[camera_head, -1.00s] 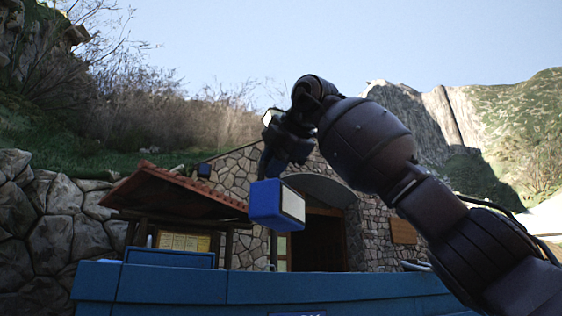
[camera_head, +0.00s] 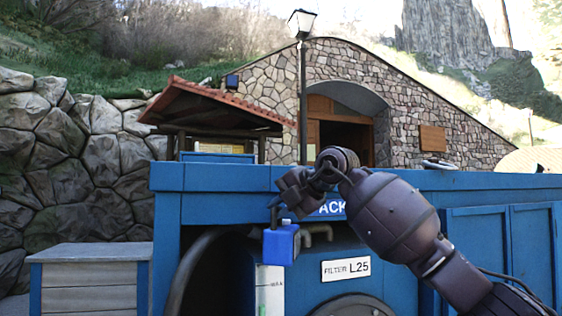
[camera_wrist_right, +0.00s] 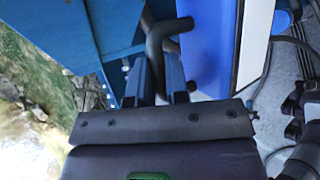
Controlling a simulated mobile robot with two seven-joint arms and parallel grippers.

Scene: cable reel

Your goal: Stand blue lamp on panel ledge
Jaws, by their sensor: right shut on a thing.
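The blue lamp (camera_head: 281,244) is a small blue box with a pale face, hanging below my right gripper (camera_head: 274,208) in the head view. In the wrist view the lamp (camera_wrist_right: 210,50) is at upper right, with its pale face turned right. My right gripper (camera_wrist_right: 160,82) is shut on a dark bent part that looks like the lamp's handle. The lamp appears in front of the blue machine panel (camera_head: 215,178); I cannot tell the gap between them. Which part of the panel is the ledge is unclear. My left gripper is not in view.
A FILTER L25 plate (camera_head: 346,269) and a dark round opening (camera_head: 215,275) are on the machine. A grey-topped blue box (camera_head: 88,254) stands at left. Blue doors (camera_head: 505,255) are at right. A stone building (camera_head: 395,100) and lamp post (camera_head: 302,90) stand behind.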

